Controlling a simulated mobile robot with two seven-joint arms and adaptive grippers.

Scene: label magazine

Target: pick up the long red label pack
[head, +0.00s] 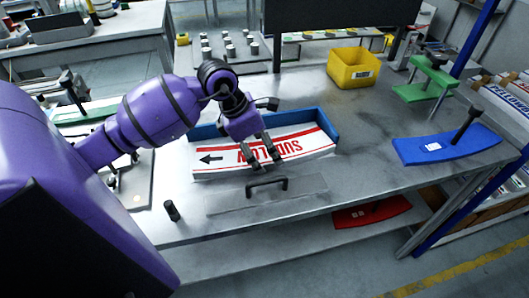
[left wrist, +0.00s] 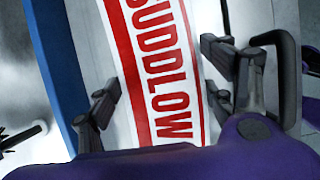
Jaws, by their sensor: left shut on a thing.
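The long label pack (head: 222,161) is white with red "SUDDLOW" lettering, red edge stripes and a black arrow. It lies along the front of a blue holder (head: 318,119) on the steel table. My left gripper (head: 262,160) reaches down over the middle of the pack and is shut on it. In the left wrist view the pack (left wrist: 165,85) passes between the two dark fingers (left wrist: 160,78), one at each long edge. I cannot tell whether the pack is clear of the surface beneath it. My right gripper is not in view.
A black handle (head: 267,184) stands on a plate just in front of the pack. A yellow bin (head: 353,69) is behind right. A blue curved piece (head: 445,145) with a black post lies at right. A red piece (head: 371,212) rests on the lower shelf.

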